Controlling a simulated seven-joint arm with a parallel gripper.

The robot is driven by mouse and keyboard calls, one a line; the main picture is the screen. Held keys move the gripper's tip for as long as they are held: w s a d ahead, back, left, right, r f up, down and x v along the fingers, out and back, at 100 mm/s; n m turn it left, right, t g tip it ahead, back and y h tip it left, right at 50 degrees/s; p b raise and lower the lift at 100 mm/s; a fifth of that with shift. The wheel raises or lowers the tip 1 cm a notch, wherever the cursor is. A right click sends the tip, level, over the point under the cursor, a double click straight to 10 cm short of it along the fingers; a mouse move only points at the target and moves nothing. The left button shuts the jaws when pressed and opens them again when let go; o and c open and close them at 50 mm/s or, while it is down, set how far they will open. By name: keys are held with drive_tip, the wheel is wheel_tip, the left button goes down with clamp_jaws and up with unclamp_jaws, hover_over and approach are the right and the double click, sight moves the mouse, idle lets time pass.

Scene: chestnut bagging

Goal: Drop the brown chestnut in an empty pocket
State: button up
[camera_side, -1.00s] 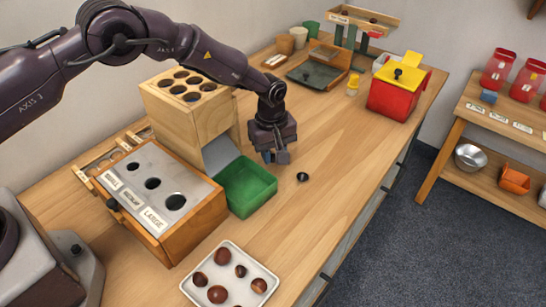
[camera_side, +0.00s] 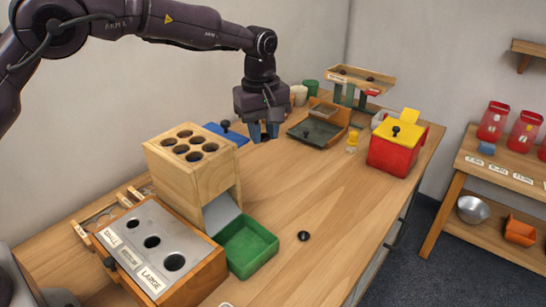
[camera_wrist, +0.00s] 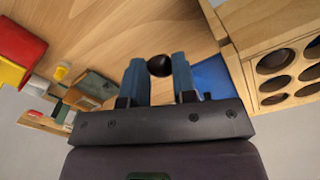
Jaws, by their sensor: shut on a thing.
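My gripper (camera_side: 263,134) is raised above the table, to the right of and behind the wooden box. In the wrist view my gripper (camera_wrist: 155,80) is shut on a dark brown chestnut (camera_wrist: 159,66), held between the blue fingertips. The chestnut cannot be made out in the side view. The wooden box (camera_side: 216,178) has several round pockets in its top, which look dark. The side view shows no chestnut in them, but their bottoms are hidden. Part of the box also shows at the right of the wrist view (camera_wrist: 262,17).
A green bin (camera_side: 262,262) sits before the box's chute, near a sizing board (camera_side: 125,228). A small black object (camera_side: 303,236) lies on the table. A blue lidded thing (camera_side: 236,138) stands behind the box, a red bin (camera_side: 390,158) at the right.

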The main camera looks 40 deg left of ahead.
drive_tip(key=s+a+r+n, duration=0.2)
drive_tip(key=s+a+r, duration=0.8)
drive_tip(key=a, duration=0.3)
drive_tip(key=shift+s+a+f, duration=0.1)
drive_tip(key=shift+s+f, duration=0.4)
drive_tip(key=shift+f, duration=0.7)
drive_tip(key=shift+s+d+f, duration=0.1)
drive_tip(key=shift+s+f, duration=0.4)
drive_tip(key=shift+f, duration=0.7)
drive_tip(key=shift+s+a+f, duration=0.1)
drive_tip(key=shift+s+f, duration=0.4)
drive_tip(key=shift+f, duration=0.7)
drive_tip(key=shift+f, duration=0.35)
drive_tip(key=shift+f, duration=0.25)
